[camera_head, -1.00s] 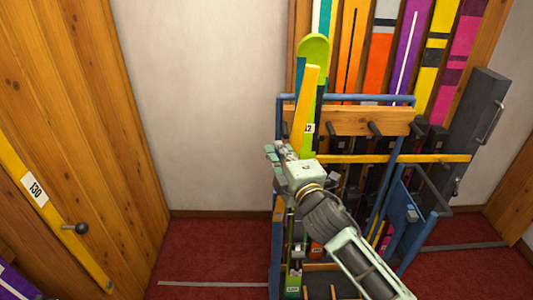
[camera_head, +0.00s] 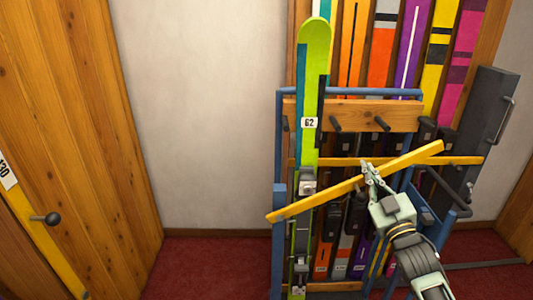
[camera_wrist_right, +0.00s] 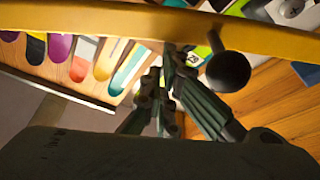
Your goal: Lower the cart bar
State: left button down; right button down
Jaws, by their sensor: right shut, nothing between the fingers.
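The cart bar (camera_head: 315,197) is a long yellow bar that slants across the front of the blue-framed ski cart (camera_head: 350,94). Its left end is low, by a blue post, and its right end is higher. My right gripper (camera_head: 371,171) is shut and empty, with its fingertips at the bar's right half. In the right wrist view the bar (camera_wrist_right: 120,20) runs across the top, with a dark round knob (camera_wrist_right: 228,72) at its lower edge. The fingers (camera_wrist_right: 170,75) are close to the bar; I cannot tell whether they touch. My left gripper is out of view.
A green ski numbered 62 (camera_head: 312,75) stands in the cart, behind the bar. A second yellow bar (camera_head: 462,160) runs level farther back. Colourful skis line the back rack.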

jog(key=d+f+m+h+b, duration=0.2)
jog(key=f+m+b, duration=0.1)
jog(key=f+m, duration=0.2)
jog(key=d+f+m+h+b, duration=0.3)
jog(key=f+m+b, duration=0.1)
jog(key=f, duration=0.5)
jog(key=shift+d+f+m+t, duration=0.2)
jog(key=shift+d+m+t, duration=0.1)
jog(key=shift+m, duration=0.5)
jog(key=shift+f, duration=0.15)
notch_tip(320, 180, up, 5)
jog(key=p, duration=0.3)
jog(key=b+v, duration=0.1)
jog(key=v, duration=0.9)
jog(key=shift+d, duration=0.4)
jog(key=shift+s, duration=0.1)
